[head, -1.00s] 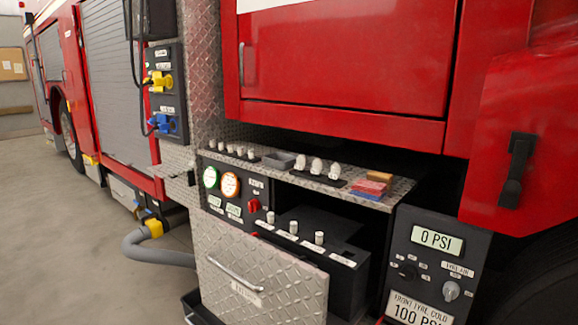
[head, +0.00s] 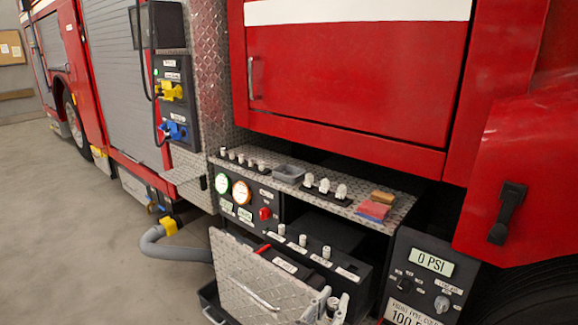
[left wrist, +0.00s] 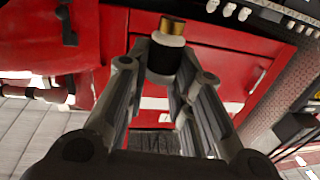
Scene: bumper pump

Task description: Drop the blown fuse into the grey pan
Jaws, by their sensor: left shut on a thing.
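My left gripper (head: 324,302) is at the bottom of the head view, in front of the open drawer's right side. In the left wrist view my left gripper (left wrist: 166,58) is shut on a fuse (left wrist: 170,32) with a brass end, a white band and a dark lower part. The fingers hide part of it. The small grey pan (head: 288,173) sits on the diamond-plate shelf, beyond and above the gripper and well apart from it. My right gripper is not in view.
White-topped fuses (head: 303,240) stand in a labelled row on the black box below the shelf. White bulb-shaped parts (head: 324,186) and coloured blocks (head: 375,210) lie right of the pan. The drawer front (head: 245,275) sticks out; a red door (head: 350,80) overhangs the shelf.

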